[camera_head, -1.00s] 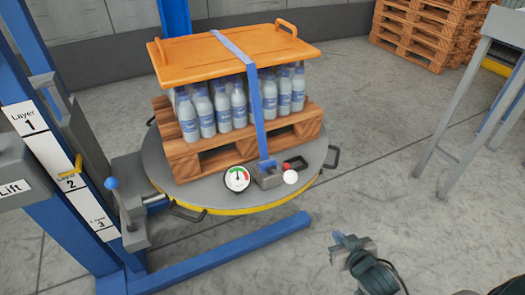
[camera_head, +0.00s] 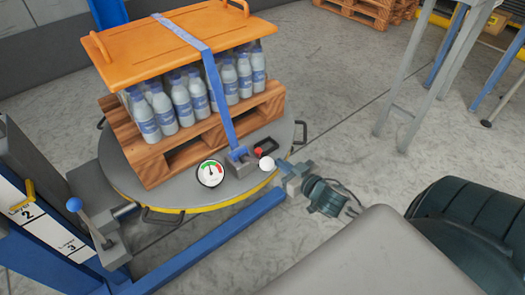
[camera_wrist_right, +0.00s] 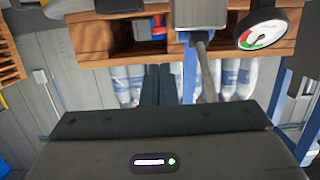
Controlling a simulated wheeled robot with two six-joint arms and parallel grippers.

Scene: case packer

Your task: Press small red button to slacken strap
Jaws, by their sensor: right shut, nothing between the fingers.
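The small red button (camera_head: 259,152) sits on the strap tensioner (camera_head: 240,160) at the near edge of the round grey turntable (camera_head: 150,200). A white ball knob (camera_head: 266,164) is just in front of it. The blue strap (camera_head: 215,85) runs from the tensioner up over the orange lid (camera_head: 150,50). My right gripper (camera_head: 281,166) is shut and empty, right of the white knob and close to it; contact cannot be told. In the right wrist view, a small red part (camera_wrist_right: 158,31) shows above the dark fingers (camera_wrist_right: 158,88). My left gripper is not in view.
A round gauge (camera_head: 210,173) stands left of the tensioner. Blue-labelled bottles (camera_head: 182,103) stand on a wooden pallet (camera_head: 190,150) under the lid. A grey table leg (camera_head: 400,85) stands at right; floor between is clear.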

